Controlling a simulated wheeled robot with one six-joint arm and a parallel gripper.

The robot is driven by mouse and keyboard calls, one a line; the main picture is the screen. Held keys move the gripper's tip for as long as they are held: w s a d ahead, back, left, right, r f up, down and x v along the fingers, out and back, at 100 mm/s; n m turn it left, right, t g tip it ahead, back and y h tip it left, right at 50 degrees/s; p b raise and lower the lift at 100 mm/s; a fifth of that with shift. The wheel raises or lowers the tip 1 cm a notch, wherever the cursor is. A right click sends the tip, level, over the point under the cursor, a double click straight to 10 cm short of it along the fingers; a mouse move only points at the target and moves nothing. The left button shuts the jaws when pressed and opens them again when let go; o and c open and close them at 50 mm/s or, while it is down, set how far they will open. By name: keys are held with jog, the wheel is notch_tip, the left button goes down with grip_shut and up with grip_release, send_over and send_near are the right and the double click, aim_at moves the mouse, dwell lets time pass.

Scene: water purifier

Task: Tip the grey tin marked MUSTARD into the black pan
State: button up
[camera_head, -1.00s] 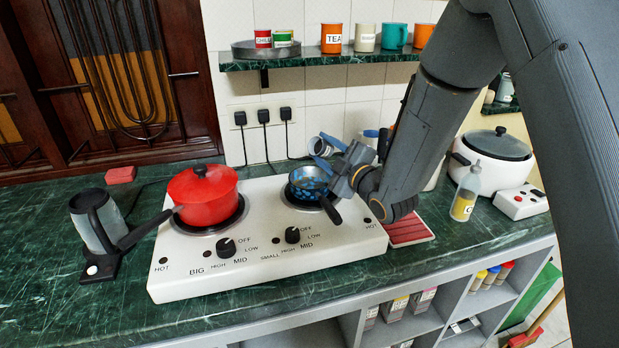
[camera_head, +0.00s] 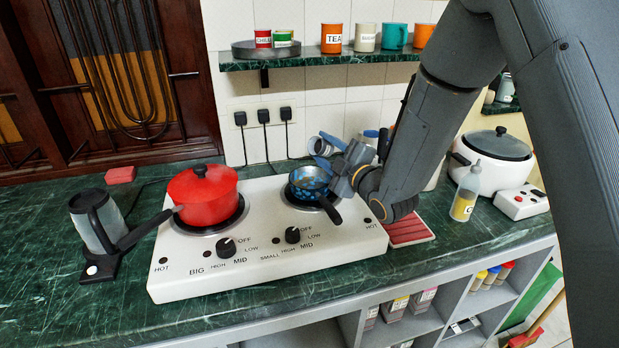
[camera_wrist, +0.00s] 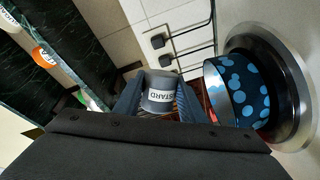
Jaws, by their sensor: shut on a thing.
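The grey tin marked MUSTARD (camera_wrist: 158,97) is between the two fingers of my gripper (camera_wrist: 159,108) in the wrist view, with part of its label showing. In the head view the tin (camera_head: 320,146) lies tilted well over, above and behind the pan. My gripper (camera_head: 328,153) is shut on it. The black pan (camera_head: 308,181) with blue spots sits on the small right-hand burner, its dark handle pointing to the front right. In the wrist view the pan (camera_wrist: 243,92) is right of the tin and apart from it in the picture. I cannot make out any contents in either.
A red lidded pot (camera_head: 203,197) stands on the big burner of the white stove (camera_head: 265,262). A shelf (camera_head: 330,60) with tins and mugs is on the wall above. Black plugs and cords are behind.

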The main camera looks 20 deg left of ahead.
jog(key=shift+r+n, duration=0.3)
jog(key=shift+n, duration=0.7)
dwell(1.7)
jog(key=shift+s+a+f+n+b, duration=0.2)
jog(key=shift+f+n+b, duration=0.2)
jog(key=shift+n+b, duration=0.5)
dwell(1.4)
jog(key=shift+d+r+m+p, duration=0.1)
jog(key=shift+r+m+p, duration=0.45)
jog(key=shift+p, duration=0.2)
jog(key=shift+w+f+m+p, duration=0.15)
jog(key=shift+m+p, duration=0.15)
jog(key=shift+m, duration=0.55)
jog(key=m, duration=0.1)
jog(key=f+m, duration=0.1)
jog(key=shift+w+d+f+m+h, duration=0.1)
jog(key=shift+d+m+h, duration=0.05)
jog(key=shift+m+h, duration=0.2)
jog(key=shift+f+m, duration=0.1)
jog(key=shift+m, duration=0.15)
